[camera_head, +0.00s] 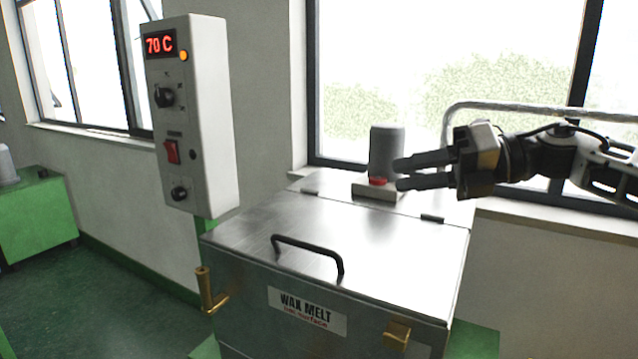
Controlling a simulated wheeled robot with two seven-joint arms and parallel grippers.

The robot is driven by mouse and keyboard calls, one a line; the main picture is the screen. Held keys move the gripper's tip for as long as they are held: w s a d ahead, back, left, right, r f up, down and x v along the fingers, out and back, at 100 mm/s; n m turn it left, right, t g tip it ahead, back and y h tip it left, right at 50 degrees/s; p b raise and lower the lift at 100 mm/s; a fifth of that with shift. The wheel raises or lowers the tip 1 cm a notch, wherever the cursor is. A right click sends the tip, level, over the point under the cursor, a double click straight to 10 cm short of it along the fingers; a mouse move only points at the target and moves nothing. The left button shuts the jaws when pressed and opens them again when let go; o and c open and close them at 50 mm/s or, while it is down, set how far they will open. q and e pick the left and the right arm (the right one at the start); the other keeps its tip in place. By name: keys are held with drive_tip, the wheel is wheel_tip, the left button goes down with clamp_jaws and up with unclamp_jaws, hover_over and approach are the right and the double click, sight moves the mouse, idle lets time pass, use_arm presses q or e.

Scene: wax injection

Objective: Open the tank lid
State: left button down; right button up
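The steel wax melt tank (375,325) stands in the middle, with a "WAX MELT" label on its front. Its flat steel lid (365,235) lies closed on top, with hinges at the back. A black bar handle (308,249) is fixed near the lid's front left edge. My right gripper (398,174) comes in from the right, above the back right part of the lid. Its two dark fingers point left with a small gap between them and nothing visible held. The handle is well to the left of and below it. My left gripper is not in view.
A control box (190,120) showing 70 C stands at the left. A grey cylinder (386,152) on a base with a red part is behind the lid, close to my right fingertips. A metal pipe (540,108) runs behind my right arm. A brass tap (208,290) juts from the tank's left.

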drive_tip(key=p+x, duration=0.2)
drive_tip(key=x, duration=1.2)
drive_tip(key=shift+p, duration=0.35)
clamp_jaws()
idle(0.6)
